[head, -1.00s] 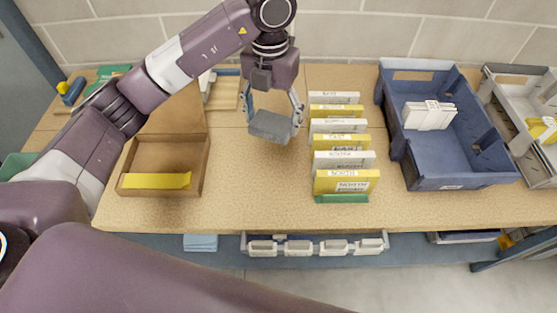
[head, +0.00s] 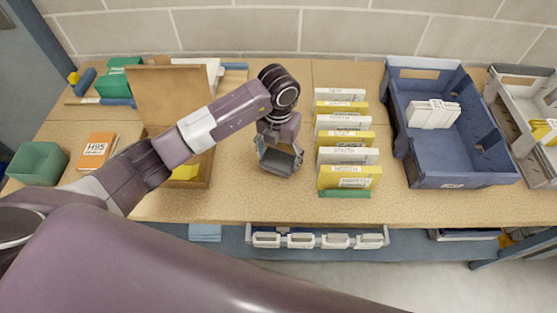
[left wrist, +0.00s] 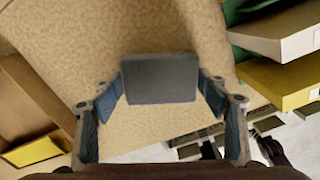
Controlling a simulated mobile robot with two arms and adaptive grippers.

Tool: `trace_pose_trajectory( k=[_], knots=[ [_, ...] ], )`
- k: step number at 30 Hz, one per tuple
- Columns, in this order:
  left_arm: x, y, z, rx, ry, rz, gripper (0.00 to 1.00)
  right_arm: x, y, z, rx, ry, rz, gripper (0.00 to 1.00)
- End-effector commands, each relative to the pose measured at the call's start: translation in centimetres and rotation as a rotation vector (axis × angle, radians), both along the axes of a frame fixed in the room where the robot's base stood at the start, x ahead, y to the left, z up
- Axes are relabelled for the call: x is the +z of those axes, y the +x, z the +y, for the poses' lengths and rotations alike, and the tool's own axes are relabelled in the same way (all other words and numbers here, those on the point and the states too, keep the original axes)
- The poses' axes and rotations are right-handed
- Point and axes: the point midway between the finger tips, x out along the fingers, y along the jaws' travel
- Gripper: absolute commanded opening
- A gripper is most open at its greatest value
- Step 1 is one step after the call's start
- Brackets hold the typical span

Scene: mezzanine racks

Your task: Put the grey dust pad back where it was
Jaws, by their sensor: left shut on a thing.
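The grey dust pad (head: 279,162) is a small dark grey block between the fingers of my left gripper (head: 279,155). In the left wrist view the pad (left wrist: 159,79) sits between the blue fingertips of the left gripper (left wrist: 161,88), which is shut on it. The gripper is over the bare worktop, between the open brown box and the row of white and yellow cards. Whether the pad touches the worktop cannot be told. My right gripper is not in view.
The worktop (head: 245,200) is clear in front of the gripper. The brown box (head: 172,97) stands left, partly hidden by my arm. The row of cards (head: 347,155) stands close on the right, then a blue crate (head: 455,180).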

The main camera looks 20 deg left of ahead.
Motion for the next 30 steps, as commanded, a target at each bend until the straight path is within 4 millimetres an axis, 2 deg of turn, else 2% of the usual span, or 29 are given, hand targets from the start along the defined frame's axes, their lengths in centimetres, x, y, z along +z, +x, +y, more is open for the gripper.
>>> trace_pose_trajectory(
  k=[3,6,17,18,21,23,30],
  knots=[
    [-1.8,-0.1,0.0,0.002,-0.001,0.004,0.42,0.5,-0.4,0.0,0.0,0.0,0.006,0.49],
    [-2.7,-0.1,-0.1,0.0,-0.002,0.002,0.42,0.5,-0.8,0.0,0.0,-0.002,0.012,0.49],
    [-3.2,0.0,0.0,0.0,-0.001,0.001,0.42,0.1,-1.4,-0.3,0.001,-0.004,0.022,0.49],
    [-3.1,0.0,0.0,0.0,-0.001,0.001,0.7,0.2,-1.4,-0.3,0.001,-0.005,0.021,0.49],
    [-3.1,0.0,0.0,0.0,-0.001,0.001,0.81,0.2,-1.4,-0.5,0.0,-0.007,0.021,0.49],
    [-3.1,0.0,0.0,0.001,-0.001,0.001,0.85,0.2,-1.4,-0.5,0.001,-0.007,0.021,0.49],
    [-3.0,0.0,0.0,0.001,-0.001,0.001,0.85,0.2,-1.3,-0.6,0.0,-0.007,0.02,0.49]
  ],
)
